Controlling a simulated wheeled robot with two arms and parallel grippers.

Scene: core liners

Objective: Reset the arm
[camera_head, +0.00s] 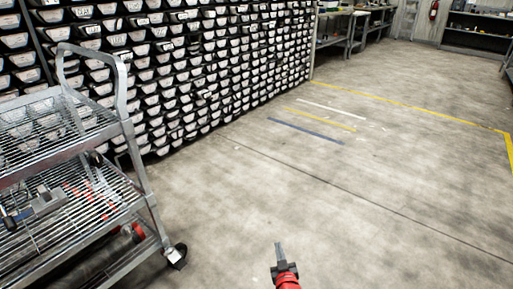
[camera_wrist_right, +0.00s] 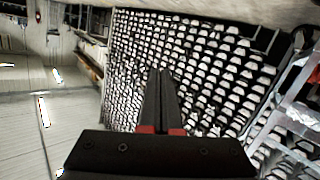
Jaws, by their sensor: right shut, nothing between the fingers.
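My right gripper (camera_head: 279,248) shows at the bottom middle of the head view, with a red wrist part below it. It is over bare floor and holds nothing. In the right wrist view its two dark fingers (camera_wrist_right: 161,98) lie together, shut and empty, with red pieces at their bases. My left gripper is not in view.
A metal wire-shelf cart (camera_head: 135,160) on casters stands at the left, with tools on its shelves. Behind it is a wall rack of core liners (camera_head: 200,60). Benches (camera_head: 345,30) stand at the back. The floor (camera_head: 350,200) in the middle and right is clear.

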